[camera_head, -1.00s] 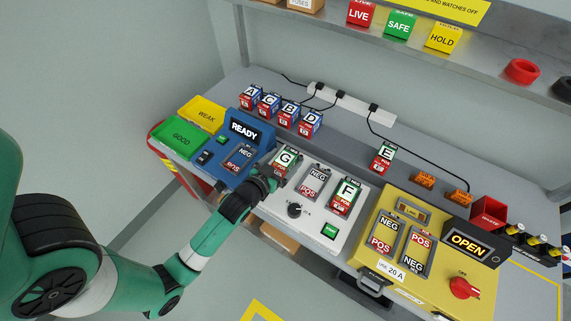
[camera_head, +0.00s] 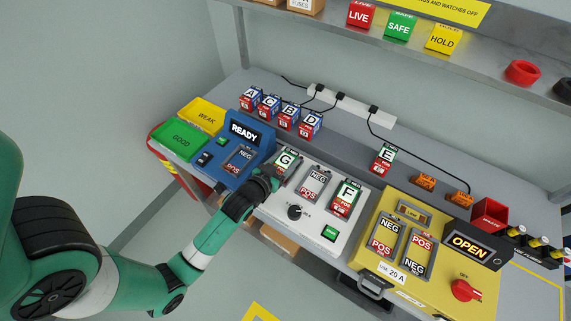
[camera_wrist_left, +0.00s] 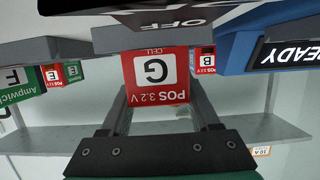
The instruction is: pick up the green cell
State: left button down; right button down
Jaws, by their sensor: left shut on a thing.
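The green cell G (camera_head: 286,158), with a white and green top and a red POS end, is at the left bay of the white station (camera_head: 270,207). My left gripper (camera_head: 268,180) is at its near end. In the left wrist view, the red end of cell G (camera_wrist_left: 157,75) sits between the two fingers (camera_wrist_left: 160,110), which are shut on it. I cannot tell whether it is clear of the bay. Green cell F (camera_head: 346,195) is in the station's right bay. Green cell E (camera_head: 384,157) stands apart at the back. My right gripper is not in view.
A blue tester reading READY (camera_head: 245,131) stands to the left, with yellow WEAK (camera_head: 208,115) and green GOOD (camera_head: 176,141) trays beyond it. Several blue cells (camera_head: 269,104) stand behind. A yellow station reading OPEN (camera_head: 470,246) is at the right. The station's middle bay (camera_head: 313,184) is empty.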

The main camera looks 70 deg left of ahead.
aim_at(285, 161)
pick_arm(q)
jog(key=shift+r, duration=0.15)
jog(key=shift+r, duration=0.2)
jog(key=r+p, duration=0.2)
jog(key=r, duration=0.1)
jog(key=shift+s+d+r, duration=0.1)
jog(key=shift+d+r, duration=0.1)
jog(key=shift+r, duration=0.05)
jog(key=d+r, duration=0.1)
jog(key=s+d+r+p, duration=0.1)
jog(key=d+r+p, duration=0.1)
jog(key=r, duration=0.1)
jog(key=shift+s+d+r, duration=0.1)
jog(key=shift+s, duration=0.15)
jog(key=s+d+r+p, duration=0.4)
jog(key=d, duration=0.5)
jog(key=shift+s+r, duration=0.35)
jog(key=shift+r, duration=0.05)
